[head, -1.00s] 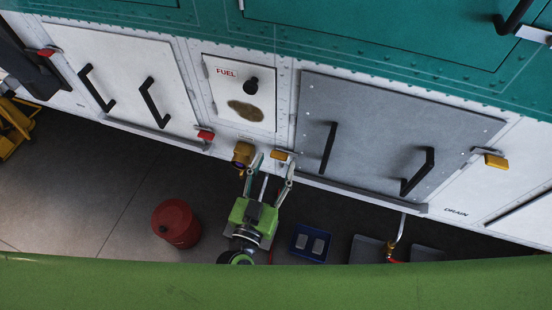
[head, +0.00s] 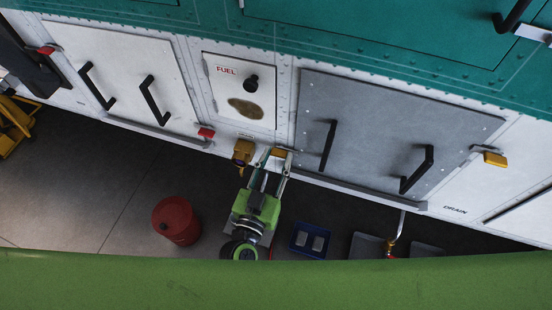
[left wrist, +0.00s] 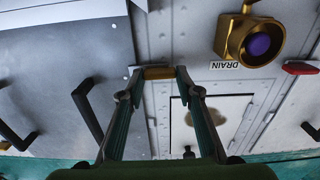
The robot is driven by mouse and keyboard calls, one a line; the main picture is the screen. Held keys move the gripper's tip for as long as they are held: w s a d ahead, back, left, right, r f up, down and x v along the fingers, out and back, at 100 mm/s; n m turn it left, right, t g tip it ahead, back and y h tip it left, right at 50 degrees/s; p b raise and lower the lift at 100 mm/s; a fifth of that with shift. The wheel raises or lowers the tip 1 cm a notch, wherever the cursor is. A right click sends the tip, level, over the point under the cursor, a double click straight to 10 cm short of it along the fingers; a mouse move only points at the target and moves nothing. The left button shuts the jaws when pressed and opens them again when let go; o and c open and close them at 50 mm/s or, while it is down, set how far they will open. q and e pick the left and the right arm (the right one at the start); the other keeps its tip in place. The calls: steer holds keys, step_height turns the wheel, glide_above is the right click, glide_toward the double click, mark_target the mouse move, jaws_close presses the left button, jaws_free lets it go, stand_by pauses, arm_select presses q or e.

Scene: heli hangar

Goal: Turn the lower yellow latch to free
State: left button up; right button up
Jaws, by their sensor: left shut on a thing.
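A yellow latch (head: 281,152) sits at the lower left corner of the grey panel (head: 385,110). My left gripper (head: 277,154) is shut on this latch, with one finger at each end. In the left wrist view the latch (left wrist: 158,73) shows between the two fingertips of the left gripper (left wrist: 157,75). The fingers hide its ends. A second yellow latch (head: 494,159) is at the right edge of the grey panel, away from my gripper. My right gripper is not in view.
A brass drain fitting with a purple centre (left wrist: 258,43) is close beside the held latch; it shows as a yellow fitting (head: 243,152) in the head view. Black handles (head: 328,146) stick out from the panels. A red bucket (head: 176,221) and a blue tray (head: 312,241) are on the floor.

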arm_select(q)
steer(key=shift+n, duration=0.8)
steer(key=n, duration=0.2)
steer(key=shift+n, duration=0.3)
steer(key=n, duration=0.4)
steer(key=shift+a, duration=0.1)
steer(key=n+b, duration=0.2)
steer(key=n, duration=0.7)
steer(key=shift+w+a+f, duration=0.1)
steer(key=shift+f, duration=0.05)
steer(key=shift+n, duration=0.3)
steer(key=o, duration=1.1)
